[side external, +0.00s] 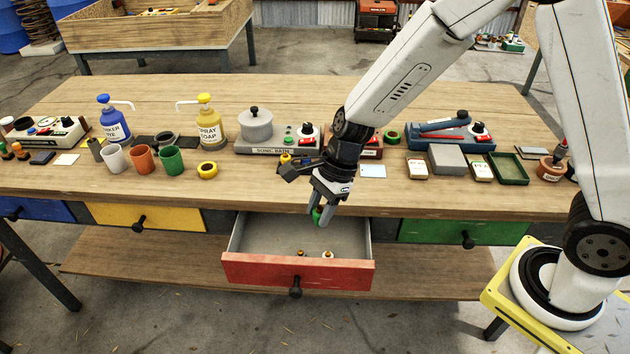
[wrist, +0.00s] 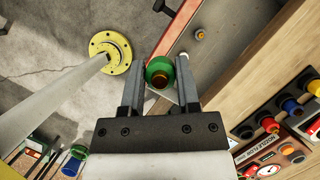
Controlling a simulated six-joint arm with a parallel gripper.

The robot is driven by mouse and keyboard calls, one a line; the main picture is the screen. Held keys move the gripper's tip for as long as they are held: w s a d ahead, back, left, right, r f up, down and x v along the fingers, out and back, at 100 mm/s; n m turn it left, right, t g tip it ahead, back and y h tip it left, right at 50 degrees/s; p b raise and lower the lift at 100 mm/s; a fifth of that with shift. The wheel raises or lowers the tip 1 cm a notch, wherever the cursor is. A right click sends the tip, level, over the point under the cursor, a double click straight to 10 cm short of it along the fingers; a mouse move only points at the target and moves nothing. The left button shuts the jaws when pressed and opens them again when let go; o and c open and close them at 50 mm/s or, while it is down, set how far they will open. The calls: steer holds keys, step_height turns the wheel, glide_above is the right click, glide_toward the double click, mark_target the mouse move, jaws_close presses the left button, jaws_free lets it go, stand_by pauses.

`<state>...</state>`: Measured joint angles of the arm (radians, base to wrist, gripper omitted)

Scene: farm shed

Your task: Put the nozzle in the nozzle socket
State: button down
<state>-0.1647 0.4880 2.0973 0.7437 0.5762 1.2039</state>
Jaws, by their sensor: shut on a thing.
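My gripper (side external: 318,212) is shut on a small green round piece with a brass-coloured middle, which looks like the nozzle (wrist: 158,68). In the wrist view the piece sits between the two fingertips (wrist: 159,78). In the side view it shows as a green spot (side external: 317,216) at the fingertips, above the open drawer (side external: 298,272) with the red front. I cannot tell which thing in view is the nozzle socket.
Two small pieces lie in the drawer, one brass-coloured (side external: 300,252) and one pale with an orange middle (side external: 327,254). The bench edge is just behind my gripper. A sonic bath (side external: 257,128), cups, bottles and trays stand on the bench (side external: 300,88).

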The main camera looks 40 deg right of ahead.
step_height(320, 180, up, 9)
steer(key=shift+r, duration=0.1)
steer(key=w+d+m+t, duration=0.1)
steer(key=w+d+m, duration=0.15)
steer(key=w, duration=0.35)
steer(key=w+d+m, duration=0.1)
steer(key=w+d, duration=0.2)
steer(key=w, duration=0.2)
steer(key=m+t+h, duration=0.3)
steer(key=m, duration=0.6)
glide_above(331, 127)
steer(key=d, duration=0.1)
steer(key=shift+n, duration=0.25)
steer(key=shift+s+d+f, duration=0.1)
steer(key=shift+s+f, duration=0.05)
steer(key=shift+f, duration=1.2)
steer(key=shift+s+d+f, duration=0.1)
steer(key=shift+s+f, duration=0.05)
steer(key=shift+f, duration=1.2)
steer(key=shift+f, duration=0.1)
steer(key=shift+f, duration=3.9)
steer(key=shift+f, duration=0.4)
